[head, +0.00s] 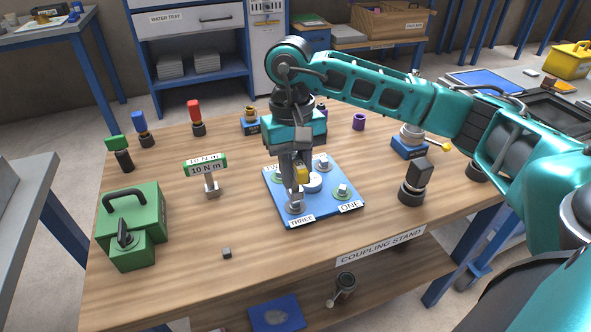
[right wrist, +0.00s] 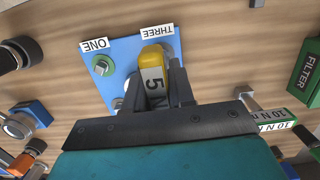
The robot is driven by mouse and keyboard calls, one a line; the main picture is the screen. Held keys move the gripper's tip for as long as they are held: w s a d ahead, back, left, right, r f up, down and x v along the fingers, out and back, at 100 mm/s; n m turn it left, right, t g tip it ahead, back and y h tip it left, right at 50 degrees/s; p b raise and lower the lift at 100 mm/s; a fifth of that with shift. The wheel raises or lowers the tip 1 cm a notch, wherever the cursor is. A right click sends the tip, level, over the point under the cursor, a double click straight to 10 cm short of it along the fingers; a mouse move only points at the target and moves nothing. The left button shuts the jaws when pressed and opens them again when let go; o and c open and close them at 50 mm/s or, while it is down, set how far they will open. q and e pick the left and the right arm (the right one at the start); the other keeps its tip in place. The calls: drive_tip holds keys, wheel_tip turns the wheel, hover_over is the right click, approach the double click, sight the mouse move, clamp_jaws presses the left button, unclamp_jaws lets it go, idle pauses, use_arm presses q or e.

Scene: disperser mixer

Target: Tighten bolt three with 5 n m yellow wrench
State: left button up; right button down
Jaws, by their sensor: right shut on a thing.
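The yellow 5 N m wrench (head: 301,173) is upright in my right gripper (head: 297,168), above the blue plate (head: 318,209). In the right wrist view the yellow wrench (right wrist: 155,57) with a grey "5" face sits between the fingers of my right gripper (right wrist: 160,95). Its lower end is over or at bolt three (head: 295,207), beside the THREE label; I cannot tell whether it is seated. In the right wrist view the wrench hides bolt three. Bolt one (head: 341,191) has a green ring. My left gripper is not in view.
A 10 N m labelled tool (head: 206,165) and a green filter box (head: 133,225) stand to the left. A small dark cube (head: 227,253) lies near the front. A black knobbed part (head: 414,182) stands to the right. The table front is mostly clear.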

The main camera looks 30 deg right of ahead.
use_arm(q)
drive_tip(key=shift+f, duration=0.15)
use_arm(e)
drive_tip(key=shift+f, duration=0.1)
use_arm(q)
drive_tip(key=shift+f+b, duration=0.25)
drive_tip(key=shift+b, duration=0.15)
use_arm(e)
drive_tip(key=shift+f, duration=0.35)
use_arm(q)
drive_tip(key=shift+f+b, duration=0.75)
drive_tip(key=shift+b, duration=0.05)
use_arm(e)
drive_tip(key=shift+f, duration=0.85)
drive_tip(key=c, duration=0.9)
unclamp_jaws()
